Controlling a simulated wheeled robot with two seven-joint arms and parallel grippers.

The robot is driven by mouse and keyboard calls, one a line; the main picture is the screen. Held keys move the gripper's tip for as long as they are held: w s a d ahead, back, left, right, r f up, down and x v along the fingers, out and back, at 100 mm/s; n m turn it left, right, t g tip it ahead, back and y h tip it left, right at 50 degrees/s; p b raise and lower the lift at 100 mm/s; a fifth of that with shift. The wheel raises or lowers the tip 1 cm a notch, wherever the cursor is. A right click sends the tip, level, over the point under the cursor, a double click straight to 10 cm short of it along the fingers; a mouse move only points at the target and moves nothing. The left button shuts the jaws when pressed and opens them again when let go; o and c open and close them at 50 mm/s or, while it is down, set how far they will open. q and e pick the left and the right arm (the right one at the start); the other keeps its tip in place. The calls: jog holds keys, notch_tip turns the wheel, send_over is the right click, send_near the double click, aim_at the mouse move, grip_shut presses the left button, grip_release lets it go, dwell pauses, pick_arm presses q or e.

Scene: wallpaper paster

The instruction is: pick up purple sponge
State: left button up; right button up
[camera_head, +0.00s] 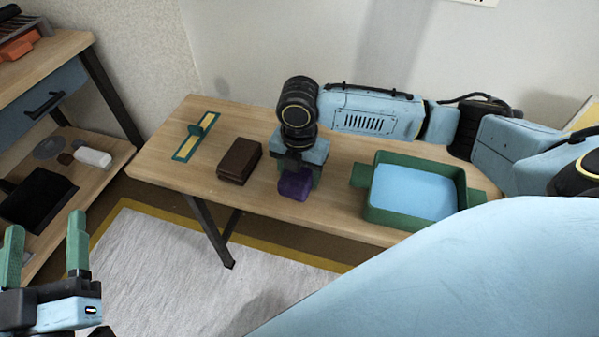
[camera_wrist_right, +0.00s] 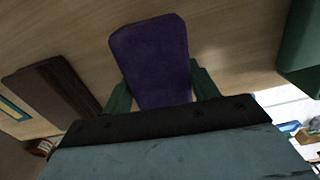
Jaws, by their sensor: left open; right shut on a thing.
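The purple sponge (camera_head: 294,185) is at the middle of the wooden table in the head view, under my right arm. My right gripper (camera_head: 298,172) points down and is shut on it. In the right wrist view the purple sponge (camera_wrist_right: 152,62) sits between the two green fingers of my right gripper (camera_wrist_right: 162,92), one on each side. I cannot tell whether the sponge touches the tabletop. My left gripper (camera_head: 44,250) is open and empty at the lower left of the head view, away from the table.
A brown block (camera_head: 239,160) lies left of the sponge. A green and yellow tool (camera_head: 196,136) lies farther left. A green tray (camera_head: 416,218) with a light blue inside stands to the right. A shelf unit (camera_head: 60,50) stands at the far left.

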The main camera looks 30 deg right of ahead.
jog(key=shift+r, duration=0.1)
jog(key=shift+r, duration=0.1)
notch_tip(320, 180, up, 4)
jog(key=p, duration=0.2)
jog(key=shift+r+p, duration=0.2)
jog(key=shift+p, duration=0.15)
notch_tip(320, 180, up, 5)
jog(key=shift+f+p, duration=0.1)
jog(key=shift+p, duration=1.1)
pick_arm(q)
jog(key=s+a+f+g+y, duration=0.2)
jog(key=s+a+f+g, duration=0.1)
jog(key=s+f+g, duration=0.2)
jog(key=s+a+f+g+y, duration=0.3)
jog(key=s+f+g, duration=0.2)
jog(key=f+g, duration=0.4)
jog(key=shift+a+f+n, duration=0.25)
jog(key=shift+f+n, duration=0.15)
jog(key=shift+f, duration=1.2)
pick_arm(e)
jog(key=shift+r, duration=0.25)
pick_arm(q)
jog(key=shift+s, duration=0.1)
pick_arm(e)
jog(key=o, duration=0.4)
jog(key=shift+c, duration=0.2)
jog(key=c, duration=0.4)
